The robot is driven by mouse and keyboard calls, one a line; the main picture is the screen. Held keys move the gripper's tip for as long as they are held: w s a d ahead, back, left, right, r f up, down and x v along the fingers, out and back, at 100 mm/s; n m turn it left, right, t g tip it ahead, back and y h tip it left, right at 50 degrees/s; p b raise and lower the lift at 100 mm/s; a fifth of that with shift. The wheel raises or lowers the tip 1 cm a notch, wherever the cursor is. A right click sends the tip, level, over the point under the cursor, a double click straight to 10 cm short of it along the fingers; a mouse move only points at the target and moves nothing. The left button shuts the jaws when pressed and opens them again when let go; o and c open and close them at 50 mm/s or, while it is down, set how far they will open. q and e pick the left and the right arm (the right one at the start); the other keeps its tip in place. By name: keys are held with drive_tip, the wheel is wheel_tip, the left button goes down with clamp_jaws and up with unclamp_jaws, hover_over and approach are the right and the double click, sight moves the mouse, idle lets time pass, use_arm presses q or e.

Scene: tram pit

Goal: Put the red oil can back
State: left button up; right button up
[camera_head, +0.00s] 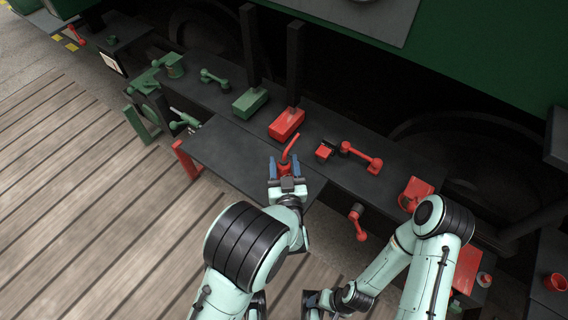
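The red oil can (291,148) shows as a bent red spout and a small part of its body, at the front edge of the dark bench. My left gripper (285,169) has its blue fingertips on both sides of the can and appears shut on it. The gripper hides most of the can's body, and I cannot tell whether the can touches the bench top below. My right gripper (322,300) is low at the bottom edge, away from the can, partly hidden and too small to read.
A red block (286,124) and a green block (250,102) with dark uprights stand behind. A red-ended lever tool (358,156) lies to the right, with a red part (415,192) beyond. Green tools (175,67) stand at left. The dark plate (225,150) left of the gripper is clear.

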use_arm(q)
drive_tip(key=shift+o, duration=0.9)
drive_tip(key=shift+r, duration=0.1)
drive_tip(key=shift+r, duration=0.1)
drive_tip(key=s, duration=1.3)
drive_tip(key=shift+s+d+f, duration=0.2)
drive_tip(key=shift+d+f, duration=0.1)
drive_tip(key=shift+f, duration=0.05)
drive_tip(key=shift+s, duration=0.1)
